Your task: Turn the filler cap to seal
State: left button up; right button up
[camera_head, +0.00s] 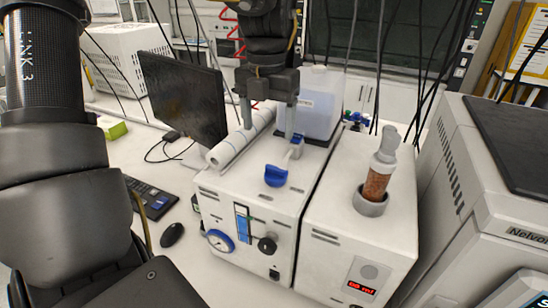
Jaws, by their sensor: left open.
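My left gripper (268,128) comes down from the top over the white reactor unit (240,190), its two fingers pointing down and apart, with nothing seen between them. A blue winged cap or knob (276,176) sits on the top of this unit, in front of and below the fingers. A smaller blue piece (297,141) on a short white fitting is just beside the right finger; I cannot tell whether they touch. I cannot tell for sure which blue part is the filler cap. My right gripper is not in view.
A second white unit (345,210) with a red display holds a bottle of brown contents (380,170). A white roll (235,140), a translucent tank (317,105) and a dark monitor (183,97) stand close around the gripper. A large grey machine (480,190) is at right.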

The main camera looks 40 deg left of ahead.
aim_at(277, 167)
pick_arm(q)
jog(key=f, duration=0.1)
jog(key=w+d+f, duration=0.1)
jog(key=f, duration=0.1)
jog(key=d+f, duration=0.1)
jog(key=shift+w+f+p, duration=0.3)
jog(key=shift+w+p, duration=0.05)
jog(key=shift+w, duration=0.05)
jog(key=f, duration=0.2)
jog(key=a+f+p, duration=0.1)
jog(key=f, duration=0.1)
jog(key=shift+a+f, duration=0.15)
jog(key=shift+a, duration=0.05)
jog(key=shift+s+f, duration=0.25)
jog(key=shift+f, duration=0.1)
jog(key=shift+w+d+f+p, duration=0.1)
jog(key=shift+d+f+p, duration=0.2)
jog(key=shift+f, duration=0.1)
jog(key=shift+w+f, duration=0.1)
jog(key=shift+w, duration=0.05)
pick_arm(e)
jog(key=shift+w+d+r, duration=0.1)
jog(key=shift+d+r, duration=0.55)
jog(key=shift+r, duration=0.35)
